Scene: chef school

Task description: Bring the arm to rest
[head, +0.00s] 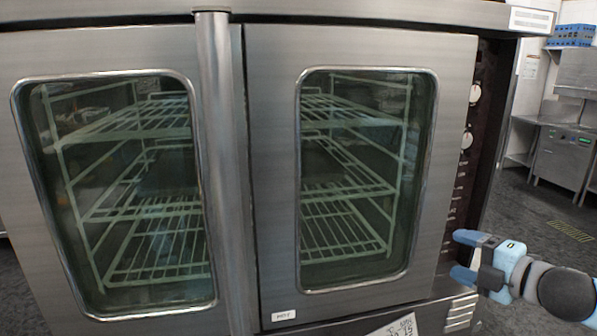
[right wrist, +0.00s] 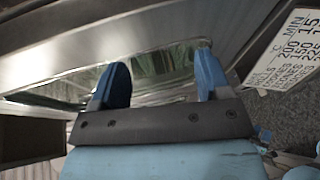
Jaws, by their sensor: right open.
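My right gripper (head: 460,255) is open and empty, at the lower right in front of the oven's right edge in the head view. Its two blue fingers point left, apart from each other. In the right wrist view the spread fingers (right wrist: 160,85) show against the oven's steel front, with nothing between them. I cannot tell whether they touch the oven. My left gripper is in neither view.
A large steel oven (head: 270,130) with two shut glass doors fills most of the head view. Wire racks (head: 340,225) show inside. Knobs (head: 475,93) line its right side. Open dark floor (head: 530,215) lies to the right, before a steel counter (head: 565,155).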

